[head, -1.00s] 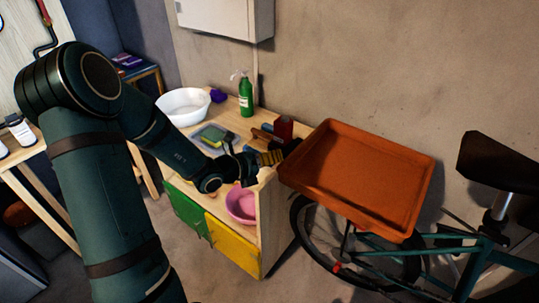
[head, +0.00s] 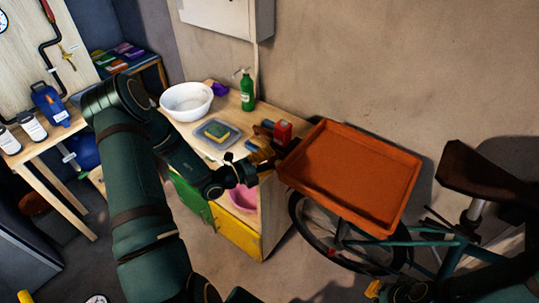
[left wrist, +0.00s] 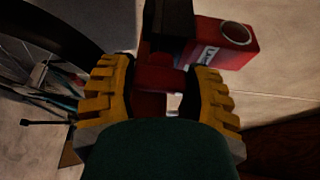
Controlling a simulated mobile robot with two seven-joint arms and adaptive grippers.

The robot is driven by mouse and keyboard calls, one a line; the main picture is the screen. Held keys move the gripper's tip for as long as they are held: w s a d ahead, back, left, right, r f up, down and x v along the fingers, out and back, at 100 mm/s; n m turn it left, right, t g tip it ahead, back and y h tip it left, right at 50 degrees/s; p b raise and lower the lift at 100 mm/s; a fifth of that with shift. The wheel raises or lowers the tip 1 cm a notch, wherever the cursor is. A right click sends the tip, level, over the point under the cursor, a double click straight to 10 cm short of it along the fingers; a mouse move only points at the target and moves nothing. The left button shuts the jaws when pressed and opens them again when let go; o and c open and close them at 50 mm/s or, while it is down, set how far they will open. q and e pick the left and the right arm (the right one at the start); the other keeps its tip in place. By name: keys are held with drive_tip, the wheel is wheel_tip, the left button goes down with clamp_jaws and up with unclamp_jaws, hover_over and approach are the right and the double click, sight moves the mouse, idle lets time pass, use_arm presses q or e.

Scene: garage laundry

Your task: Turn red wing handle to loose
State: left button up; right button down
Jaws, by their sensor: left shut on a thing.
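My left gripper (head: 266,154) is at the front right corner of the wooden bench, beside the orange tray. In the left wrist view its yellow ribbed fingers (left wrist: 163,100) are on either side of a dark red part, which I take to be the red wing handle (left wrist: 152,78); it is shut on it. A dark block (left wrist: 168,25) sits just beyond this part. The handle's full shape is hidden by the fingers and my gripper body. What seems to be my right gripper (head: 385,289) shows only partly at the bottom right of the head view; its opening is unclear.
A red labelled box or can (left wrist: 228,42) stands close beyond the fingers; it also shows in the head view (head: 283,132). The orange tray (head: 400,200) is close on the right, above a bicycle. A sponge container (head: 216,134), white bowl (head: 187,102) and green bottle (head: 247,93) stand on the bench.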

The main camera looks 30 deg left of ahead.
use_arm(q)
drive_tip(key=shift+n, duration=0.4)
drive_tip(key=o, duration=1.2)
drive_tip(key=shift+s, duration=0.1)
drive_tip(key=v, duration=1.2)
drive_tip(key=shift+f, duration=0.25)
